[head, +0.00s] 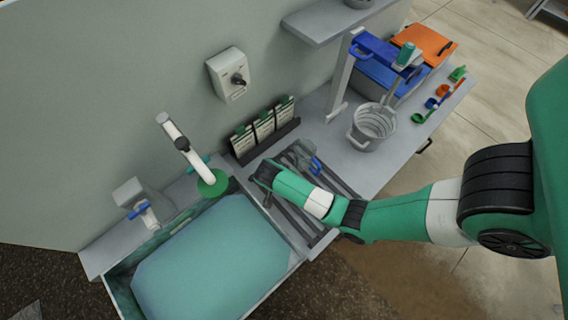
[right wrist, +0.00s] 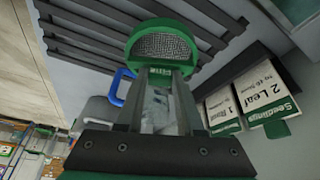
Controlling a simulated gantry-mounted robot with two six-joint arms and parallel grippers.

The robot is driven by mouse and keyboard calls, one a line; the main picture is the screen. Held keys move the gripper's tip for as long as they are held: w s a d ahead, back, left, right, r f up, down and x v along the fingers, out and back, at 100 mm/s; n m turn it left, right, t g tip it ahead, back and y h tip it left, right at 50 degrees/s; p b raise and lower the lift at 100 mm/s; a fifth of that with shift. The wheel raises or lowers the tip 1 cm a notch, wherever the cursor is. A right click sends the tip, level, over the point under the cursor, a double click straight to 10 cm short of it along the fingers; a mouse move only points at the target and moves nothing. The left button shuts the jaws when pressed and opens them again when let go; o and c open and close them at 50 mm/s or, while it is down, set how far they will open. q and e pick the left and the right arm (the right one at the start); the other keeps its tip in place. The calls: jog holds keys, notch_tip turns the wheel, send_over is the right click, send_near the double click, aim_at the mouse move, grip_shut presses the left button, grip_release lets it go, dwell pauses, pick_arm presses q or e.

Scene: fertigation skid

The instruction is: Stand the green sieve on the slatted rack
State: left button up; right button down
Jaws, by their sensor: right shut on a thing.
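The green sieve (right wrist: 165,45) shows in the right wrist view as a rounded green rim around grey mesh, with a green body at my fingertips. My right gripper (right wrist: 157,80) is shut on it. In the head view my right gripper (head: 262,175) is over the left part of the slatted rack, and my arm hides the sieve there. The slatted rack (head: 290,218) has dark bars on the grey worktop; its bars (right wrist: 90,42) lie behind the sieve in the wrist view. I cannot tell whether sieve and rack touch. My left gripper is not in view.
A clear jug with a blue handle (head: 316,165) stands close beside my right gripper. Seed cards (head: 265,125) stand at the wall. A white tap with a green disc (head: 213,183) overhangs the basin (head: 120,295). A grey bucket (head: 372,125) stands further right.

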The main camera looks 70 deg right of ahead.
jog(key=d+f, duration=0.1)
jog(key=w+d+f+b, duration=0.1)
jog(key=f, duration=0.1)
jog(key=shift+w+f, duration=0.15)
jog(key=shift+f, duration=0.05)
jog(key=shift+w+d+f, duration=0.1)
jog(key=shift+w+d, duration=0.05)
jog(key=f+b, duration=0.1)
jog(key=f, duration=0.1)
jog(key=f+b, duration=0.1)
jog(key=f, duration=0.1)
jog(key=shift+w+d, duration=0.1)
jog(key=shift+d, duration=0.1)
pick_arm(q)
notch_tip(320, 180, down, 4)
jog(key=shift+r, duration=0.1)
pick_arm(e)
jog(key=shift+r, duration=0.2)
jog(key=c, duration=0.5)
grip_release()
jog(key=shift+f, duration=0.15)
jog(key=shift+c, duration=0.2)
